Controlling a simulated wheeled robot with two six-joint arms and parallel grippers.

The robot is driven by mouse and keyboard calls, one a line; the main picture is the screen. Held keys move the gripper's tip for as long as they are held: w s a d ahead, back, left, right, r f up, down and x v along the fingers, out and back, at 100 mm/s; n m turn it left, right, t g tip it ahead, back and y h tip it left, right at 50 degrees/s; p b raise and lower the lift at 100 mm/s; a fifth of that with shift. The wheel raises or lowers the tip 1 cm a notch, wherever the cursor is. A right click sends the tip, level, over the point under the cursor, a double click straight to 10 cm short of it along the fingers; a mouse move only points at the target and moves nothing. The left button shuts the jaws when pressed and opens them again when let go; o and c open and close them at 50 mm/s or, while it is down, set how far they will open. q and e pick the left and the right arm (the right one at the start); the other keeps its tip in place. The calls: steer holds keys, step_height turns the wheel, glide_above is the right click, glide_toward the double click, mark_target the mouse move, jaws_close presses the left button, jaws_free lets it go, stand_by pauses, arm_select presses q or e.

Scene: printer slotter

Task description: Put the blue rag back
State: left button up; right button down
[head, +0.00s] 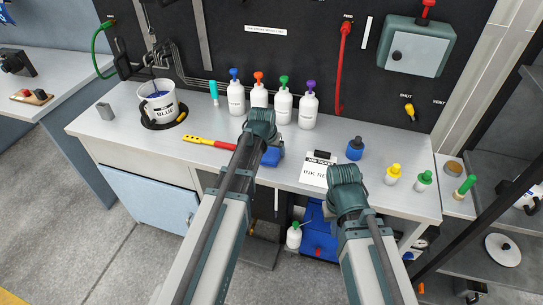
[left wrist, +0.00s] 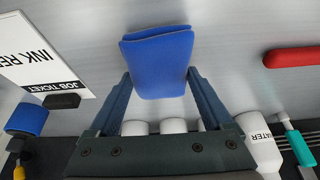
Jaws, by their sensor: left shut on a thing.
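The blue rag (head: 272,157) is a folded blue pad, partly hidden behind my left wrist in the head view, over the middle of the workbench. In the left wrist view the rag (left wrist: 158,58) sits between the two fingers of my left gripper (left wrist: 158,78), which is shut on it. I cannot tell whether the rag touches the bench. My right gripper (head: 346,178) is at the front of the bench, just right of the job ticket; its fingers are hidden. A white bucket labelled BLUE (head: 160,104) stands at the back left, with something blue inside.
White bottles with coloured caps (head: 283,106) stand behind the rag. A red and yellow tool (head: 208,143) lies to its left.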

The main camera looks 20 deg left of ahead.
arm_select(q)
steer(key=shift+f, duration=0.15)
steer(key=shift+f, duration=0.25)
steer(key=o, duration=1)
steer(key=shift+r, duration=0.1)
steer(key=p+v, duration=1.2)
steer(key=s+d+m+g, duration=0.1)
steer(key=s+d, duration=0.3)
steer(key=s, duration=0.2)
steer(key=s+d+m+g+y, duration=0.1)
steer(key=s+d+g, duration=0.1)
steer(key=s+d, duration=0.3)
steer(key=s+d+f+m+g, duration=0.1)
steer(key=s+d, duration=0.3)
steer(key=s, duration=0.4)
steer(key=shift+s+d+g+y+b, duration=0.25)
steer(key=shift+g+y+b, duration=0.1)
steer(key=shift+g, duration=0.15)
steer(key=shift+f, duration=0.1)
